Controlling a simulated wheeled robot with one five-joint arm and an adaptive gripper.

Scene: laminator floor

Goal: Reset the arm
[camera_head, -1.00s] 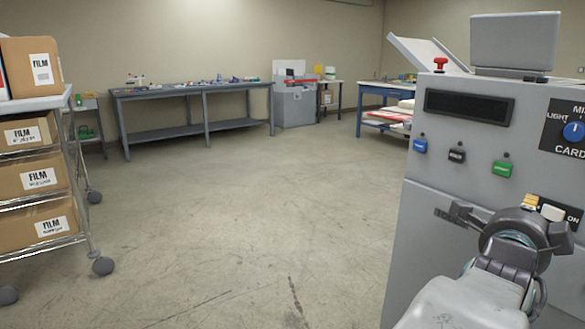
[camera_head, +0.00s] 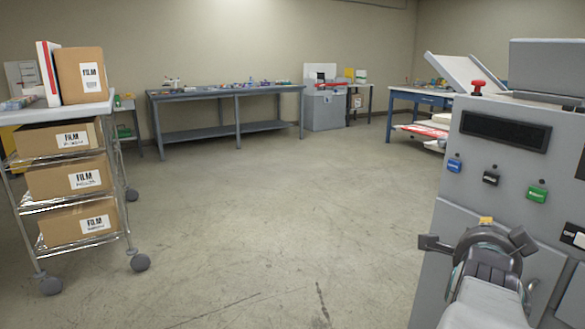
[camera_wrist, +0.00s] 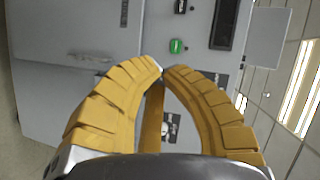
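My gripper (camera_wrist: 161,72) shows in the wrist view as two yellow ribbed fingers that meet at their tips, with nothing visible between them. Its tips point toward the grey front of the laminator machine. In the head view my arm is at the lower right, in front of the laminator (camera_head: 490,180), and the fingers are mostly hidden behind the wrist. The laminator has a dark display slot, a red knob on top, and blue, black and green switches. The green switch (camera_wrist: 176,46) shows just beyond the fingertips in the wrist view; I cannot tell any contact.
A wire cart (camera_head: 40,196) with film boxes (camera_head: 68,180) stands at the left. A long grey workbench (camera_head: 225,92) is against the back wall, with a grey cabinet (camera_head: 325,108) and a blue table (camera_head: 405,97) further right. The floor (camera_head: 270,220) between is clear.

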